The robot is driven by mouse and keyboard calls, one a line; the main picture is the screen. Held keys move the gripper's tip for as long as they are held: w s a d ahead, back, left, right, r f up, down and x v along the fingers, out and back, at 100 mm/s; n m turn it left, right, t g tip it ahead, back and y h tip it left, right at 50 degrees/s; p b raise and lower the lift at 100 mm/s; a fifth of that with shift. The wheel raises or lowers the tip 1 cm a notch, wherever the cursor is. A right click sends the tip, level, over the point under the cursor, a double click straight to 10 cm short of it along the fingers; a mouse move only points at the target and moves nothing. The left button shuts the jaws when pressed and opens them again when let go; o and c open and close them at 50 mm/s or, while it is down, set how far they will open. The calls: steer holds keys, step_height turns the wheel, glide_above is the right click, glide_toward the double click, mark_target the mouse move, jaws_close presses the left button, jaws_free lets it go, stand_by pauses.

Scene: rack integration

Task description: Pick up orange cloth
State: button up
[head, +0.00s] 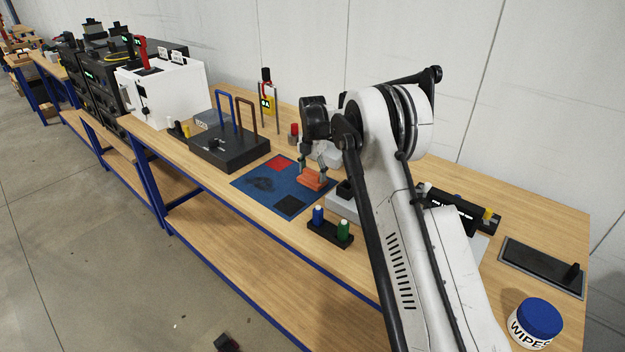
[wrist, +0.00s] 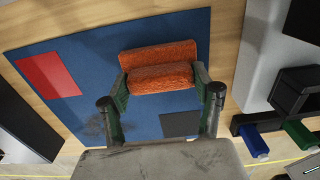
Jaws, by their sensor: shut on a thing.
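The orange cloth (wrist: 158,66) is a thick folded piece with a textured surface, above the blue mat (wrist: 40,38) in the wrist view. It also shows in the head view (head: 313,180), near the mat's right side. My gripper (wrist: 160,88) is shut on the cloth, with one finger at each of its ends. In the head view my gripper (head: 314,170) reaches down onto the cloth from above. I cannot tell whether the cloth touches the mat or is slightly lifted.
The mat bears a red square (head: 278,163), a black square (head: 290,205) and a dark smudge (head: 261,184). A black box with handles (head: 230,150) stands left of it. A holder with blue and green bottles (head: 330,231) is in front. A wipes tub (head: 535,322) is far right.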

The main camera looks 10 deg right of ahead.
mark_target(311, 172)
steer(key=shift+r, duration=0.5)
steer(key=r, duration=0.2)
steer(key=r+b, duration=0.1)
steer(key=shift+s+a+r, duration=0.3)
steer(key=shift+s+a, duration=0.05)
steer(key=shift+a, duration=0.05)
steer(key=s+a+r+b, duration=0.1)
steer(key=s+a+r, duration=0.5)
steer(key=s+a, duration=0.1)
steer(key=shift+s+a+r, duration=0.2)
steer(key=shift+a, duration=0.15)
